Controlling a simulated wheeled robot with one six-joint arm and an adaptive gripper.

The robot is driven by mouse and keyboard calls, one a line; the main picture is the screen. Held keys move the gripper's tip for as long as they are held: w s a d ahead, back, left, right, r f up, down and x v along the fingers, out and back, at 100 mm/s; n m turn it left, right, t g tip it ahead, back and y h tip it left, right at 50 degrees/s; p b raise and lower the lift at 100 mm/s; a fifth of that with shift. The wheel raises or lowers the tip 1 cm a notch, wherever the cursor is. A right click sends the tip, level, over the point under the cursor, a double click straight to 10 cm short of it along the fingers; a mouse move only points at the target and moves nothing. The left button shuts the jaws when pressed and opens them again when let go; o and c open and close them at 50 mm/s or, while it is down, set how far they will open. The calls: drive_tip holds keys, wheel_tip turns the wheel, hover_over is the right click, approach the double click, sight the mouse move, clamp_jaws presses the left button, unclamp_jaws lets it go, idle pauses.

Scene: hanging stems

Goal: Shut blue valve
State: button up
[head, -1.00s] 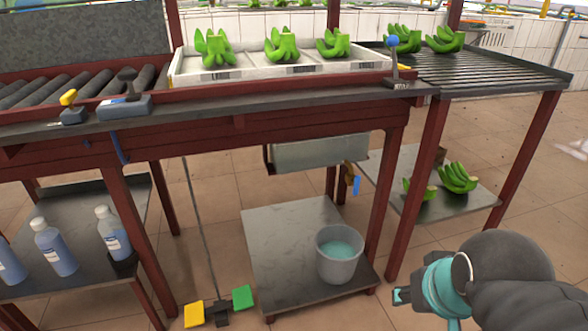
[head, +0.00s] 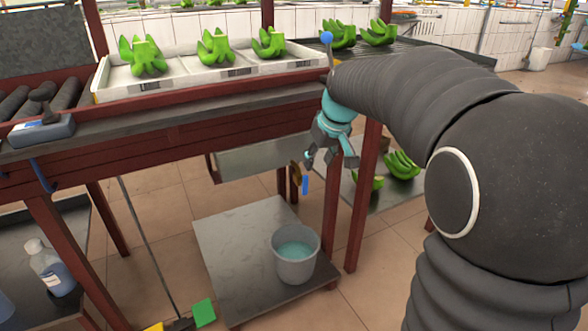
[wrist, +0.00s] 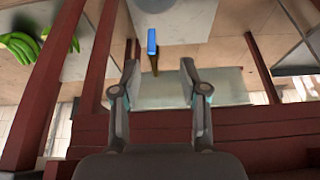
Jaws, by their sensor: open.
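The blue valve handle (head: 305,185) hangs roughly vertical beside a brass-coloured valve body (head: 296,177), under the right end of the grey metal trough. In the wrist view the blue handle (wrist: 152,42) shows ahead of the fingertips, between their lines, with a brownish part just below it. My gripper (head: 330,160) is open and empty, above and slightly right of the handle in the head view, and apart from it. The open fingers also show in the wrist view (wrist: 158,68). Part of the valve body is hard to make out.
A red table leg (head: 334,210) stands close to the valve and my gripper. A grey bucket (head: 296,268) of teal liquid stands below on a low shelf (head: 225,235). A blue-knobbed lever (head: 326,40) rises at the bench edge. Green bananas (head: 402,165) lie right on a lower shelf.

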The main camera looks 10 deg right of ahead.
approach(306, 180)
drive_tip(key=shift+n, duration=0.3)
drive_tip(key=x, duration=1.1)
drive_tip(key=shift+w+f, duration=0.15)
drive_tip(key=shift+f, duration=0.2)
clamp_jaws()
